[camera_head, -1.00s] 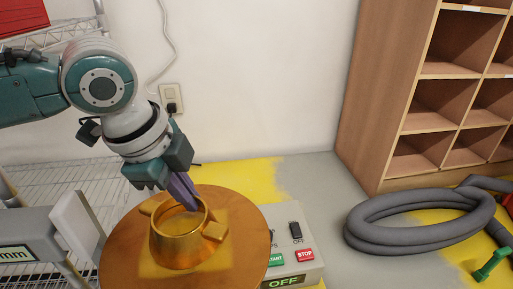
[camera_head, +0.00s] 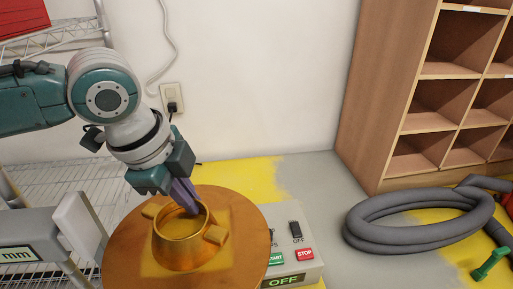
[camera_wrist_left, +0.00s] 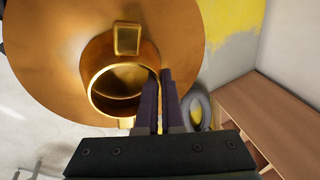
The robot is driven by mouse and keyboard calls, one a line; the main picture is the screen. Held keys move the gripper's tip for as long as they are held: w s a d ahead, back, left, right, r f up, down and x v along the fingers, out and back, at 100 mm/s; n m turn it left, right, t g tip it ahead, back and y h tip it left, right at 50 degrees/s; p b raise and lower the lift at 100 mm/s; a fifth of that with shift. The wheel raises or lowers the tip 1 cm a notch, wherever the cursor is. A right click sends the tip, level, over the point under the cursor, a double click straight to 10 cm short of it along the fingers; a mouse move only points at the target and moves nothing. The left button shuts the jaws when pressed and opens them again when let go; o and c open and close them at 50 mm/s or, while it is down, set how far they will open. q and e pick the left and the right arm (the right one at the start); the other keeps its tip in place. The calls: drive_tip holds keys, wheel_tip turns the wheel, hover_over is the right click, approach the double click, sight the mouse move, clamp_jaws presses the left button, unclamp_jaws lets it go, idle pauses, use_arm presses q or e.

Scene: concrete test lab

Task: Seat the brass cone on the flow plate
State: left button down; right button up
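The brass cone (camera_head: 181,246) is a gold, hollow, open-topped body with block-shaped lugs on its sides. It is upright over the round copper-coloured flow plate (camera_head: 125,252), within a paler yellow patch near the middle. I cannot tell whether its base touches the plate. My left gripper (camera_head: 194,207) reaches down at its rim with dark purple fingers. In the left wrist view the fingers (camera_wrist_left: 161,100) are close together, with the cone's wall (camera_wrist_left: 96,62) between them, one finger inside the opening. The plate (camera_wrist_left: 50,60) lies behind it. My right gripper is not in view.
A control box (camera_head: 292,250) with START and STOP buttons and an OFF display stands right of the plate. A grey gauge marked mm (camera_head: 25,245) is at the left. A coiled grey hose (camera_head: 420,235) and wooden shelves (camera_head: 400,110) are at the right.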

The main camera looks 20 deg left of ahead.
use_arm(q)
drive_tip(key=shift+f, duration=0.1)
idle(0.6)
drive_tip(key=c, duration=1)
unclamp_jaws()
drive_tip(key=shift+f, duration=0.1)
wheel_tip(320, 180, up, 5)
drive_tip(key=p, duration=0.5)
